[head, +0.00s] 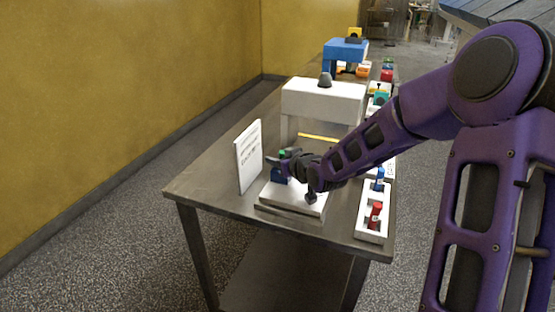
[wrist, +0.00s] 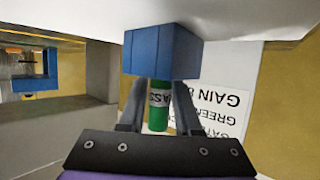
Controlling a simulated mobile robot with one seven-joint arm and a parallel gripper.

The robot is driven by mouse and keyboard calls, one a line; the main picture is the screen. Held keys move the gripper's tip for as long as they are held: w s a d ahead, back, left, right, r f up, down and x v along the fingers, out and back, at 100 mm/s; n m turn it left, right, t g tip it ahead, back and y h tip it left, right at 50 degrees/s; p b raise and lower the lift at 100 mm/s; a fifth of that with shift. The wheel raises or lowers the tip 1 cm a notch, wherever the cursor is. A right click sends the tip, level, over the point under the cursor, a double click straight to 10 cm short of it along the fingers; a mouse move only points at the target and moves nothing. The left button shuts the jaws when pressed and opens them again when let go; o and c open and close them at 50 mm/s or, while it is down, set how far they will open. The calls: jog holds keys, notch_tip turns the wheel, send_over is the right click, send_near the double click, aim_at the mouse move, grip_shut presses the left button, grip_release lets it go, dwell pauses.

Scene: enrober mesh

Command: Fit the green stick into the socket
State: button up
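The green stick (wrist: 159,119) with a white label shows in the wrist view, where the picture is upside down. It stands straight out of the blue socket block (wrist: 162,50); how deep it sits is hidden. The block also shows in the head view (head: 279,175), on a white base plate (head: 292,205). A bit of green shows above it. My gripper (wrist: 160,100) has a finger on each side of the stick, close to the block, and appears shut on it. In the head view my gripper (head: 286,161) partly hides the block and stick.
A white sign (head: 249,156) stands left of the base plate. A white rack (head: 371,228) with red and blue pieces lies to the right. A white bench-like block (head: 322,98) and a blue one (head: 345,50) stand farther back. The metal table's (head: 205,180) front left is clear.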

jog(key=shift+o, duration=1.2)
jog(key=shift+r, duration=0.15)
jog(key=shift+s+d+r+p, duration=0.1)
jog(key=shift+s+r+p, duration=0.1)
jog(key=shift+p, duration=0.1)
jog(key=p+v, duration=0.3)
jog(key=v, duration=0.8)
jog(key=shift+s+d, duration=0.2)
